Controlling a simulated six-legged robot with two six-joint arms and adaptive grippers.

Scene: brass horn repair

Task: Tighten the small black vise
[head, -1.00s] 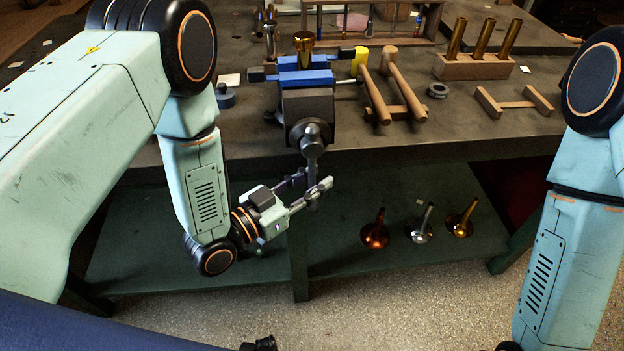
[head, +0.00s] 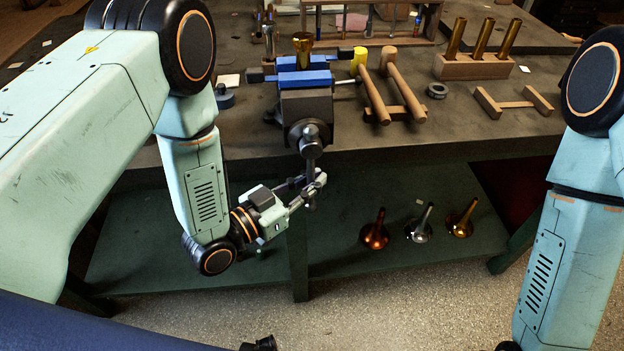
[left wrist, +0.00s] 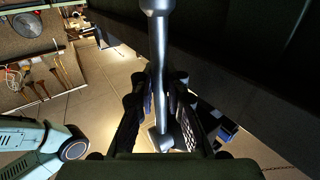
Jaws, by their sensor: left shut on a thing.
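The small black vise (head: 306,108) stands at the bench's front edge in the head view, with blue jaw covers (head: 303,79) and a brass piece (head: 303,48) upright between them. Its handle bar (head: 311,168) hangs down from the screw in front of the bench edge. My left gripper (head: 312,186) is shut on the lower part of the bar. In the left wrist view the grey bar (left wrist: 159,60) runs down between the two fingers (left wrist: 160,105). My right arm (head: 560,240) shows at the right, but its gripper is out of view.
Two mallets (head: 405,92) lie on a wooden rest right of the vise. A wooden block (head: 473,66) holds brass tubes behind them. Several bell-shaped mouthpieces (head: 419,230) stand on the green lower shelf (head: 340,255).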

